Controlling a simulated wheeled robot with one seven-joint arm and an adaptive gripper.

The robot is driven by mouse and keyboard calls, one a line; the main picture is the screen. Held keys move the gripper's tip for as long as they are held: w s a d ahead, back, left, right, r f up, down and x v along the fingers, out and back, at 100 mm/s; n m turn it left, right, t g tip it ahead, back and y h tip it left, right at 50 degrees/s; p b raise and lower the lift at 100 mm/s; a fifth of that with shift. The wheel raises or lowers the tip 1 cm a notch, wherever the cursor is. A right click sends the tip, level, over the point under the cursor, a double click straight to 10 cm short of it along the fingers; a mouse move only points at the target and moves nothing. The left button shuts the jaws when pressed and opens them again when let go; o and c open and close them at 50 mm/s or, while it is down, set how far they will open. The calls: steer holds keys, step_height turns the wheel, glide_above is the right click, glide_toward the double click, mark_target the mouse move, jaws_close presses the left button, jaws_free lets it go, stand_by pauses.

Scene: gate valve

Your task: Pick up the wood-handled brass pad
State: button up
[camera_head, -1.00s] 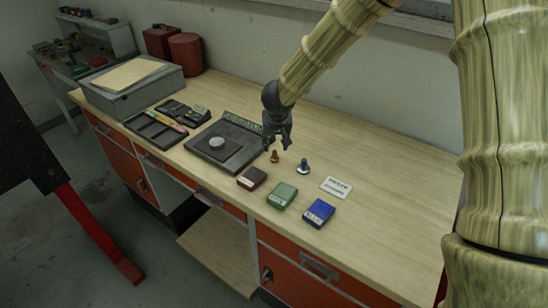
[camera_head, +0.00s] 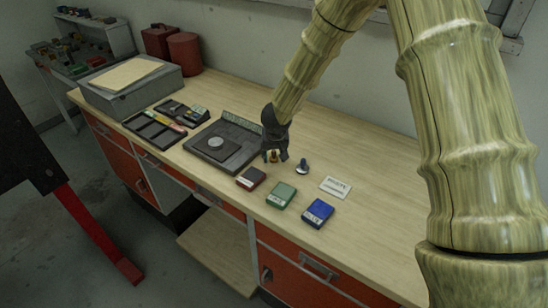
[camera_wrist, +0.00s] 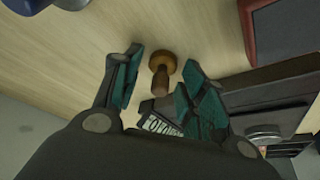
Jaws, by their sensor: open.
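The wood-handled brass pad (camera_wrist: 162,65) stands on the bench and shows between my open fingers in the wrist view, with its round brass disc and brown handle. It also shows small in the head view (camera_head: 274,155), partly hidden by my gripper. My gripper (camera_head: 276,158) is open, pointing down around the pad. In the wrist view, my gripper (camera_wrist: 158,85) has one teal-padded finger on each side of the pad, with a gap on both sides. I cannot tell whether any finger touches it.
A silver-and-dark pad (camera_head: 302,167) stands just right of the gripper. Red (camera_head: 251,178), green (camera_head: 281,195) and blue (camera_head: 318,212) boxes sit in front. A white label card (camera_head: 335,187) lies to the right. A dark flat fixture (camera_head: 225,145) is on the left. The bench's right side is clear.

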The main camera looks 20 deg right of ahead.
mark_target(274, 152)
steer(key=c, duration=0.9)
steer(key=shift+r, duration=0.1)
steer(key=shift+r, duration=1.5)
steer(key=shift+s+a+r, duration=0.15)
steer(key=shift+s, duration=0.05)
steer(key=s+a+b, duration=0.1)
steer(key=s+a, duration=0.1)
steer(key=s, duration=0.2)
steer(key=s+a+r+b, duration=0.1)
steer(key=s+a+b, duration=0.1)
steer(key=s, duration=0.3)
steer(key=s+a+b, duration=0.1)
steer(key=s+a, duration=0.1)
steer(key=s, duration=0.3)
steer(key=shift+a+r+b, duration=0.3)
steer(key=shift+b, duration=0.1)
